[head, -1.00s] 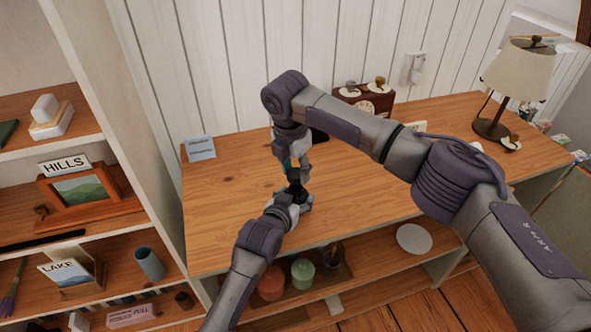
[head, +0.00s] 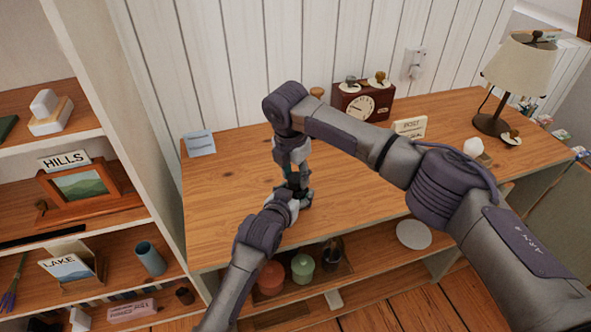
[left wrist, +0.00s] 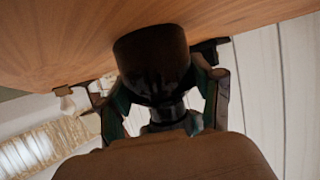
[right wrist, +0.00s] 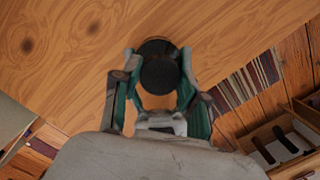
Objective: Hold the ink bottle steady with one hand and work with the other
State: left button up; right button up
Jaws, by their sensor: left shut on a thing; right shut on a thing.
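The dark ink bottle (left wrist: 152,60) stands near the front edge of the wooden desktop (head: 225,185). It also shows in the right wrist view, end on, as a black round top (right wrist: 160,70). My left gripper (left wrist: 165,95) reaches in from the front left and is shut around the bottle. My right gripper (right wrist: 157,80) comes from above, with its fingers on both sides of the round top, shut on it. In the head view the two grippers meet and mostly hide the bottle. I cannot tell whether the cap is loose.
A clock (head: 360,106), a lettered sign (head: 409,127) and a lamp (head: 516,75) stand toward the back and right. A blue card (head: 199,144) stands at the left. The desktop's left part is clear. Jars (head: 302,268) sit on the shelf below.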

jog(key=shift+f, duration=0.55)
dwell(0.6)
